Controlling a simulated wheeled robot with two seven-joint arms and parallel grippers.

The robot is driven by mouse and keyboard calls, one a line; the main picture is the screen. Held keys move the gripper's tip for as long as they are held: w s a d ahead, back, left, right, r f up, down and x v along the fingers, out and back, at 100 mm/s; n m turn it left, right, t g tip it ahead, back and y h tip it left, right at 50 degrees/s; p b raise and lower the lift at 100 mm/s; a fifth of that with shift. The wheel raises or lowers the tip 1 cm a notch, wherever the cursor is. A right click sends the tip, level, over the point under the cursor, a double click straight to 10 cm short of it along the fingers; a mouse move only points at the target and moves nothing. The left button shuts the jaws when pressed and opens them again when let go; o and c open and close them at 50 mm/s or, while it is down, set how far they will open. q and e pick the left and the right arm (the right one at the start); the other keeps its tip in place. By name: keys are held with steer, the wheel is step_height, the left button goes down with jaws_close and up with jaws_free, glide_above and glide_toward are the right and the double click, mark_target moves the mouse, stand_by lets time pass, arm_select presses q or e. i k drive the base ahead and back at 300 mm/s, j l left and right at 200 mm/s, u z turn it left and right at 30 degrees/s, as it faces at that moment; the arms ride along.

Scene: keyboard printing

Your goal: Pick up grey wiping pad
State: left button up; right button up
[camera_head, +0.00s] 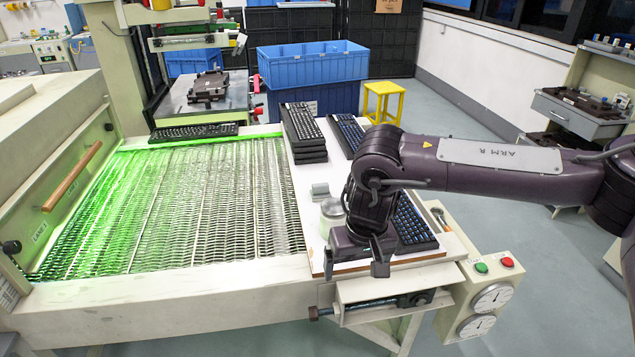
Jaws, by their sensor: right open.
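A small grey block, which looks like the grey wiping pad (320,190), lies on the white board to the left of my right arm. My right gripper (354,268) points down near the front edge of the board, its two fingers apart with nothing seen between them. It is nearer the front than the pad and somewhat to its right, apart from it. A round container with a grey lid (332,209) stands between the pad and the gripper. My left gripper is not in view.
A keyboard (412,228) lies right of the gripper, partly hidden by my arm. Stacked keyboards (304,135) and another keyboard (346,132) are at the board's back. A mesh conveyor (200,200) runs to the left. A control box with buttons and gauges (490,290) is at front right.

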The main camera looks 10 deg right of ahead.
mark_target(319, 192)
steer(key=i, duration=1.6)
